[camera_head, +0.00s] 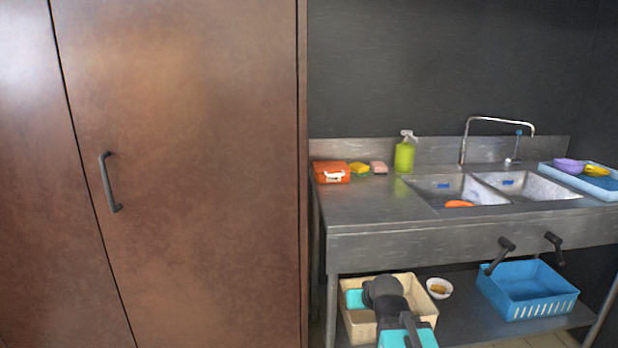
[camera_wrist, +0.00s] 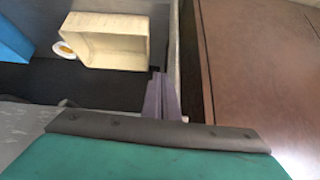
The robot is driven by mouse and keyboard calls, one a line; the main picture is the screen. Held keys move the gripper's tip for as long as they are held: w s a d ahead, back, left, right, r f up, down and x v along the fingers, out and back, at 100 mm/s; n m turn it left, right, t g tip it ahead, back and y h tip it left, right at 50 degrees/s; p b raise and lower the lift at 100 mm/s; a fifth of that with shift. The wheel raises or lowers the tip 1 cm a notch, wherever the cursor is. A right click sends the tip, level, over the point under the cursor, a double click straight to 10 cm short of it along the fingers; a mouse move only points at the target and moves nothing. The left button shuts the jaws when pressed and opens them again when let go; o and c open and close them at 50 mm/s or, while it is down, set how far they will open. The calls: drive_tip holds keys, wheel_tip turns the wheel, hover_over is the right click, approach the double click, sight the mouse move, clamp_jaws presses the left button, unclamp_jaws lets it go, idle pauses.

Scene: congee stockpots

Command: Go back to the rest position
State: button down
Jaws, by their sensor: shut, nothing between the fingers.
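My gripper (camera_wrist: 160,97) shows in the wrist view with its grey-purple fingers together and nothing between them. It is beside the front edge of the steel counter, near the beige bin (camera_wrist: 108,54). In the head view, part of my arm shows at the bottom, in front of the same beige bin (camera_head: 411,283) on the lower shelf. My fingers cannot be made out in the head view. Whether the fingers touch anything is not clear.
A steel sink counter (camera_head: 375,207) stands right of a tall brown cabinet (camera_head: 200,180). Its lower shelf holds a small white bowl (camera_head: 440,288) and a blue basket (camera_head: 528,290). Two dark levers (camera_head: 500,255) stick out in front. A green spray bottle (camera_head: 404,156) stands on top.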

drive_tip(key=s+f+g+p, duration=0.3)
drive_tip(key=s+f+p, duration=0.1)
drive_tip(key=s+f, duration=0.6)
drive_tip(key=s+f+g+p, duration=0.35)
drive_tip(key=s+f, duration=0.35)
drive_tip(key=f, duration=0.5)
drive_tip(key=s+d+f+g+p, duration=0.1)
drive_tip(key=s+f+g, duration=0.2)
drive_tip(key=s, duration=1)
drive_tip(key=s+d+f+g+h+p, duration=0.1)
drive_tip(key=s+f+g+p, duration=0.1)
drive_tip(key=s+f+g, duration=0.2)
drive_tip(key=shift+s+f+m, duration=0.4)
drive_tip(key=shift+s+f, duration=1.15)
drive_tip(key=shift+s, duration=2.8)
drive_tip(key=shift+d, duration=0.1)
